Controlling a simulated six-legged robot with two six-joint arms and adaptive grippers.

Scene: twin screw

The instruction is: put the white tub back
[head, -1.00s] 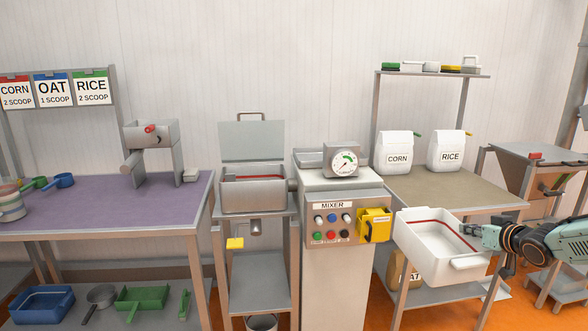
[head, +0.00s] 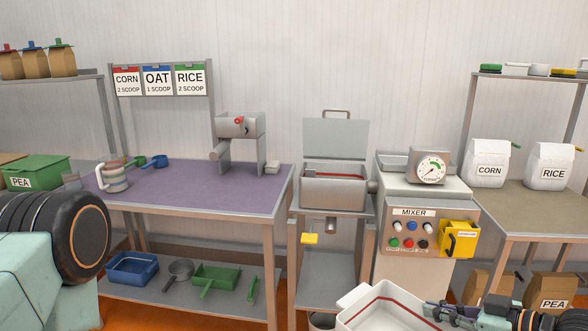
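The white tub (head: 372,302) is at the bottom of the head view, right of centre, in front of the mixer stand. A red line runs around its inside, and its lower part is cut off by the picture's edge. My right gripper (head: 440,310) comes in from the right and is shut on the tub's right-hand rim, holding it in the air. The fingertips are partly hidden at the rim. My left gripper is out of view; only a part of my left arm shows at the left edge.
A purple-topped table (head: 205,192) stands at left, with a lower shelf holding a blue tray (head: 132,268) and a green tray (head: 216,277). The mixer panel (head: 412,228) stands behind the tub. A bench (head: 520,212) at right carries CORN and RICE bags.

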